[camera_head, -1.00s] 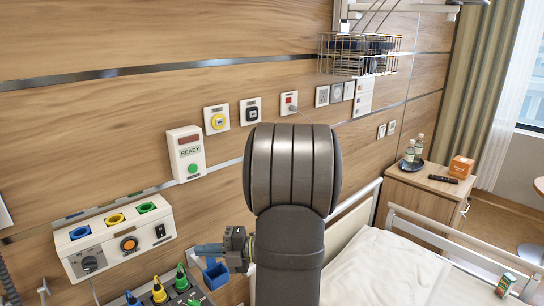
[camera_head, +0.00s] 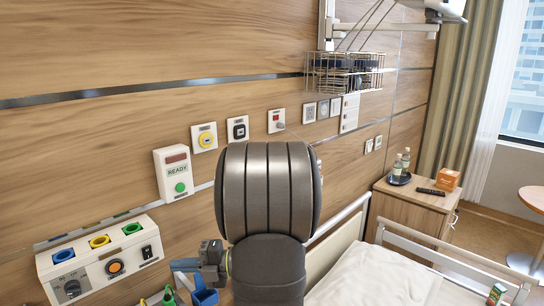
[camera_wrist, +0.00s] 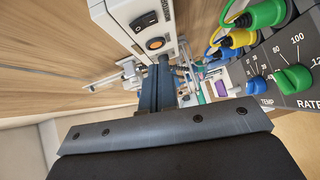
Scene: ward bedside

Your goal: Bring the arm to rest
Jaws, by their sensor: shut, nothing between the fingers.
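My arm fills the lower middle of the head view, with a large ribbed grey joint in front of the wall. My gripper (camera_head: 184,265) shows at the lower left of that joint, its blue-grey fingers pointing left, below the wall panel. In the wrist view my gripper (camera_wrist: 160,85) has its dark fingers together and holds nothing. My arm hides part of the wall and bed.
A white panel with coloured sockets (camera_head: 105,262) and a READY box (camera_head: 174,174) are on the wall. A blue holder (camera_head: 206,297) is just below the gripper. The bed (camera_head: 375,275) and cabinet (camera_head: 410,203) are right.

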